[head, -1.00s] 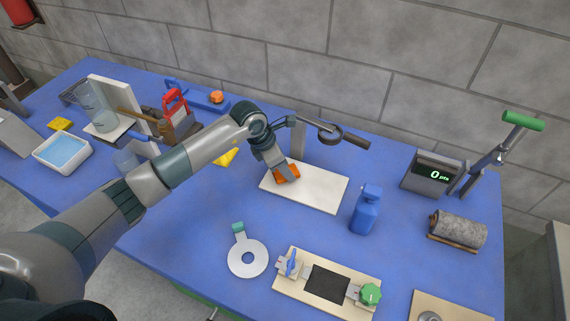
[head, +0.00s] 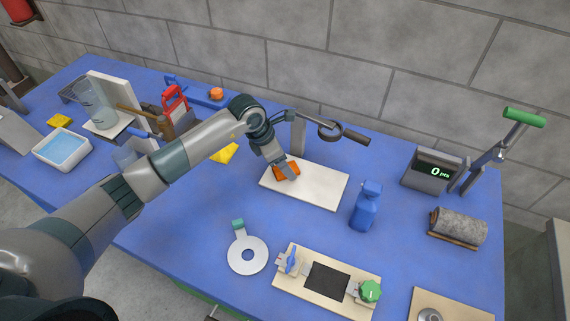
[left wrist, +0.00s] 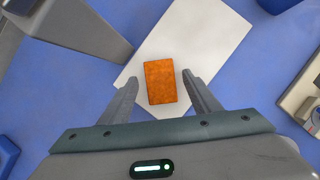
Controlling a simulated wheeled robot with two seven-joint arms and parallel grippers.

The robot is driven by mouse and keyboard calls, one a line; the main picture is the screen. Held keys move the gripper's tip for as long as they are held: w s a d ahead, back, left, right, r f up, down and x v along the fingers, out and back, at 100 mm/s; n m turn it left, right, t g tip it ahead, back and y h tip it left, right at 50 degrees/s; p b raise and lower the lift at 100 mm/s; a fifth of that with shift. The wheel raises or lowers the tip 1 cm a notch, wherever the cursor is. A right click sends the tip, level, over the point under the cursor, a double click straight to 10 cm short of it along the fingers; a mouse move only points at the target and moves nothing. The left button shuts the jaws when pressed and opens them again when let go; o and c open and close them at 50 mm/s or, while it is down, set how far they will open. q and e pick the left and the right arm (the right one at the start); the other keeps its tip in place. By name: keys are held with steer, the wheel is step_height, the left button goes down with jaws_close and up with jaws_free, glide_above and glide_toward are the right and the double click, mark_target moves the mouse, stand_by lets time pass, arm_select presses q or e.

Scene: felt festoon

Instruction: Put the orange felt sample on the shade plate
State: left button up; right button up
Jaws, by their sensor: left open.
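The orange felt sample (head: 281,168) lies on the left part of a white rectangular plate (head: 318,190), which I take to be the shade plate. In the left wrist view the orange felt sample (left wrist: 160,82) lies flat between the two fingers, with a gap on each side, on the white plate (left wrist: 205,35). My left gripper (head: 286,172) is open just over the sample and partly covers it in the head view; it also shows in the left wrist view (left wrist: 161,85). My right gripper is not in view.
A grey post with a magnifier (head: 330,131) stands behind the plate. A blue bottle (head: 366,206) is right of it. A white ring (head: 247,254) and a clamp board (head: 326,283) lie in front. Blue table is clear between them.

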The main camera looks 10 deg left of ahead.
arm_select(q)
steer(key=b+v, duration=0.3)
steer(key=v, duration=0.8)
steer(key=shift+r, duration=0.2)
